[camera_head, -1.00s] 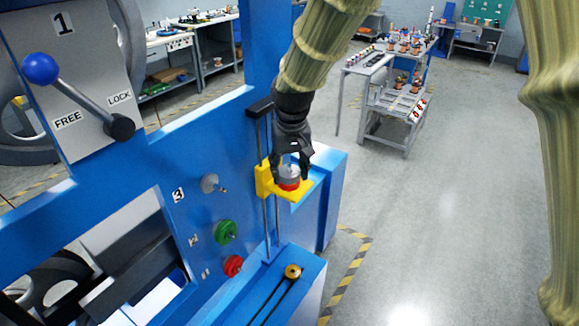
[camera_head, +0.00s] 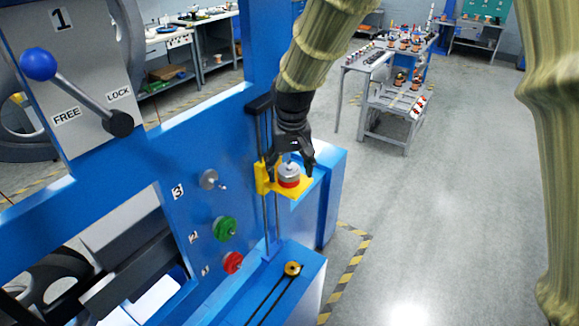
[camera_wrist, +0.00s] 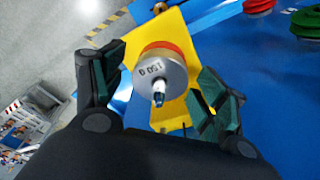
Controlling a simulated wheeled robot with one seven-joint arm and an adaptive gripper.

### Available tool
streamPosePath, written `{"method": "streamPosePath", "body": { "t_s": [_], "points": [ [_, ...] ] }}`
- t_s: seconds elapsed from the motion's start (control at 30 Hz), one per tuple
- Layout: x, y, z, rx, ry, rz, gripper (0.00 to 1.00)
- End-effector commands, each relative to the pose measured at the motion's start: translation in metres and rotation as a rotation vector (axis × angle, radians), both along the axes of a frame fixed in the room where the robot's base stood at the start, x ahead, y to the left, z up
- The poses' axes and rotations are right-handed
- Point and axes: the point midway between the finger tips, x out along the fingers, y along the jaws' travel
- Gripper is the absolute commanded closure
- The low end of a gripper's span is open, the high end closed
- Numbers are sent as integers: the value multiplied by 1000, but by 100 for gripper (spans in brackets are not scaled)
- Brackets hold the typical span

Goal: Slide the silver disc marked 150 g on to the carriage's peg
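The silver disc marked 150 g (camera_wrist: 165,68) sits on the peg of the yellow carriage (camera_wrist: 172,22), on top of a red disc, with the peg's tip poking through its middle. In the head view the silver disc (camera_head: 289,170) rests above the red disc (camera_head: 289,182) on the carriage (camera_head: 264,180). My gripper (camera_wrist: 160,90) is open, one finger on each side of the silver disc with a gap to both. In the head view my gripper (camera_head: 291,160) is just above the stack.
Two upright rods guide the carriage. A lever (camera_head: 80,95) lies between FREE and LOCK. The floor to the right is clear.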

Motion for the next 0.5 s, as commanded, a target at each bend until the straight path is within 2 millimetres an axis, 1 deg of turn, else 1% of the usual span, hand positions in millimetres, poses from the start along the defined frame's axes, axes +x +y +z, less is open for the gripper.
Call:
{"method": "streamPosePath", "body": {
  "t_s": [0.33, 0.5],
  "points": [
    [1, 1, 3, 2, -4, 0, 23],
    [-1, 0, 18, 2, -5, 0, 23]
  ]
}}
